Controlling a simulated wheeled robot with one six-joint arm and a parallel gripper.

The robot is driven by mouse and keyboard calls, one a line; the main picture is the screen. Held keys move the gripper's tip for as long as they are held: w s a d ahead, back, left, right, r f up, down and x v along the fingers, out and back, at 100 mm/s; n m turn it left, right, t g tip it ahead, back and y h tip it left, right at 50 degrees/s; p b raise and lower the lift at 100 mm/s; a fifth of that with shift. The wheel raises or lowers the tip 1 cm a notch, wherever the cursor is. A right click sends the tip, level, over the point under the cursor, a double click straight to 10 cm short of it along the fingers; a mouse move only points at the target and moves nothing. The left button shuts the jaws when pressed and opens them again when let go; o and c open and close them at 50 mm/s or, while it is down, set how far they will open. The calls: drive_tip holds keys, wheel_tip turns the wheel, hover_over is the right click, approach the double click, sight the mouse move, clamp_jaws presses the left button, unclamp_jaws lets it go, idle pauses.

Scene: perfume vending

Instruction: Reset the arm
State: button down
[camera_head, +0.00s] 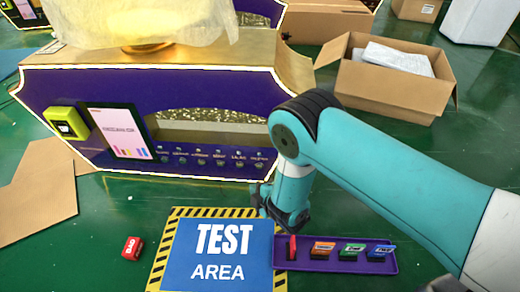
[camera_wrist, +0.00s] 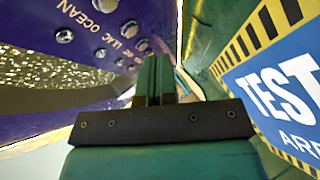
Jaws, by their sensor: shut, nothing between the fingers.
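My gripper (camera_head: 290,226) hangs in front of the purple machine (camera_head: 200,90), near the upper left part of the purple tray (camera_head: 335,266) and the right edge of the TEST AREA mat (camera_head: 222,262). In the wrist view the fingers (camera_wrist: 156,68) are pressed together with nothing between them. The machine's row of round buttons (camera_wrist: 100,52) shows at the left of that view, and the mat (camera_wrist: 285,85) at the right. My arm reaches in from the right in the head view.
The tray holds a red item (camera_head: 292,248), an orange one (camera_head: 323,248), a green one (camera_head: 352,249) and a blue one (camera_head: 380,250). A red box (camera_head: 132,248) lies left of the mat. An open carton (camera_head: 395,92) stands behind my arm. Flat cardboard (camera_head: 38,195) lies at left.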

drive_tip(key=w+d+r+m+g+h+p, duration=0.15)
drive_tip(key=r+m+p, duration=0.3)
drive_tip(key=r, duration=1.15)
drive_tip(key=w+d+r+m+g+h+p, duration=0.1)
drive_tip(key=d+r+m+g+p, duration=0.25)
drive_tip(key=r, duration=1.15)
drive_tip(key=s+d+r+m+g+p, duration=0.2)
drive_tip(key=s+d+r+p, duration=0.2)
drive_tip(key=s+r, duration=0.55)
drive_tip(key=s+d+r+m+g+p, duration=0.2)
drive_tip(key=s+d+r+p, duration=0.15)
drive_tip(key=s+r, duration=0.55)
drive_tip(key=s+d+r+m+g+p, duration=0.1)
drive_tip(key=s+d+r+m+p, duration=0.2)
drive_tip(key=s+r, duration=0.55)
wheel_tip(320, 180, up, 39)
drive_tip(key=d+p, duration=0.1)
drive_tip(key=p, duration=3.6)
drive_tip(key=shift+w+d+r+g+h+p, duration=0.2)
drive_tip(key=shift+w+g+h+p, duration=0.15)
drive_tip(key=shift+h, duration=0.1)
drive_tip(key=shift+s, duration=0.1)
